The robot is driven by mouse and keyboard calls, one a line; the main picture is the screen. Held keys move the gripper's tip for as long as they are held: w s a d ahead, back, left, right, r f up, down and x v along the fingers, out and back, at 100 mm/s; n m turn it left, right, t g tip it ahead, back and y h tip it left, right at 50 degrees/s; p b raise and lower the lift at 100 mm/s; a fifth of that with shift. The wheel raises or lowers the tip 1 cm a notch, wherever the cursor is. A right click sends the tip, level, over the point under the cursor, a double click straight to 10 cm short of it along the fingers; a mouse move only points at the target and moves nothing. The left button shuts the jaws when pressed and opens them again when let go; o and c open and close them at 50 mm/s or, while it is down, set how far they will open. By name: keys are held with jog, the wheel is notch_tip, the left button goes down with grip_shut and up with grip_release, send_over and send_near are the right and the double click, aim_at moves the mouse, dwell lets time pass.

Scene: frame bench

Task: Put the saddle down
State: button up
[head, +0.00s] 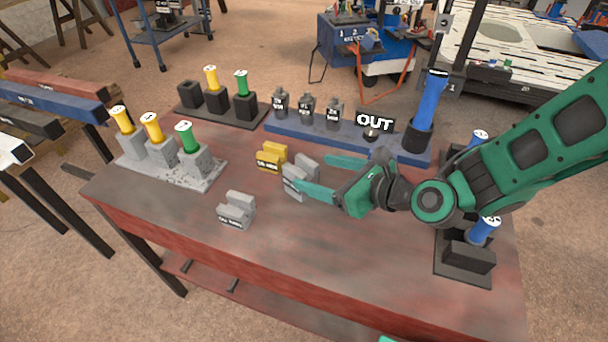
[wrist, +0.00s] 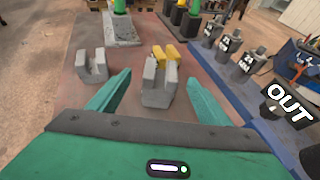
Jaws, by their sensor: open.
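Three small saddles with a raised notch stand on the red-brown bench (head: 330,250). A grey saddle (head: 299,177) stands upright on the bench top between the spread fingers of my gripper (head: 325,177). It also shows in the wrist view (wrist: 159,84), with a finger on each side and a gap to each. My gripper is open and holds nothing. A yellow saddle (head: 271,158) stands just behind the grey one and is partly hidden by it in the wrist view (wrist: 166,54). Another grey saddle (head: 236,211) stands apart, nearer the front edge.
A grey block rack (head: 205,175) with yellow and green cylinders stands at the left. A dark rack (head: 225,115) is behind it. A blue rail (head: 300,131) with several weights and an OUT sign (head: 375,122) runs along the back. Blue cylinders stand at the right. The front middle is clear.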

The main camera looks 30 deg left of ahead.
aim_at(301, 165)
jog(key=shift+x, duration=3.45)
jog(key=shift+w+r, duration=0.15)
jog(key=c, duration=1.6)
